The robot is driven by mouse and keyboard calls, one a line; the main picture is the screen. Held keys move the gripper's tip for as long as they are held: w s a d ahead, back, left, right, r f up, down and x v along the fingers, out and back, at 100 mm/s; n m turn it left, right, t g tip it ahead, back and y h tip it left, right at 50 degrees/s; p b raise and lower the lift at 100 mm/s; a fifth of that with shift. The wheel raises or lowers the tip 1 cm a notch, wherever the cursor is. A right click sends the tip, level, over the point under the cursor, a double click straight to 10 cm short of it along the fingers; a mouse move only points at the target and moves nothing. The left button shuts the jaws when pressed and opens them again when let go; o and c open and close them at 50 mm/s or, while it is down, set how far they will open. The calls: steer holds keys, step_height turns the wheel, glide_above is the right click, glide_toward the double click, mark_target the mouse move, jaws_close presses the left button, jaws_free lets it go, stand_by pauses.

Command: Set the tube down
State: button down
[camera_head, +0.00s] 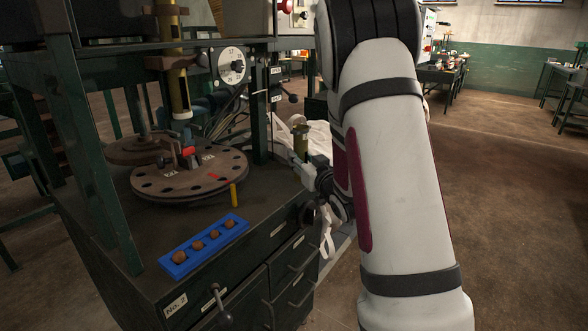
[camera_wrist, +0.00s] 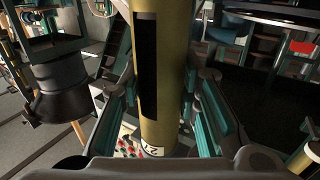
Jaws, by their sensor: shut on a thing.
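A brass-coloured tube (camera_wrist: 178,70) with a long black slot and a white label near its bottom end stands between the fingers of my gripper (camera_wrist: 160,112) in the wrist view. The gripper is shut on it. In the head view the tube (camera_head: 300,140) shows small and upright beside my gripper (camera_head: 301,165), just off the right edge of the dark bench. My arm hides part of this area. The tube's bottom looks clear of the bench top, but I cannot tell what is directly under it.
A round brown disc with holes (camera_head: 160,186) lies on the bench (camera_head: 200,285). In front are a yellow peg (camera_head: 234,195) and a blue tray (camera_head: 172,268) with several brown balls. Another brass tube (camera_head: 180,98) stands in the green frame (camera_head: 258,105).

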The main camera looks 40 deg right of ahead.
steer(key=shift+w+d+f+b, duration=0.2)
steer(key=shift+w+f+b, duration=0.05)
steer(key=shift+w+f, duration=0.45)
steer(key=shift+w+d+f+b, duration=0.15)
steer(key=shift+w+f+b, duration=0.15)
steer(key=shift+w+f, duration=0.4)
steer(key=shift+w+d+f+b, duration=0.25)
steer(key=shift+w+f, duration=0.3)
steer(key=shift+w, duration=0.3)
steer(key=shift+f, duration=0.1)
steer(key=c, duration=1.2)
jaws_free()
steer(key=shift+a, duration=0.1)
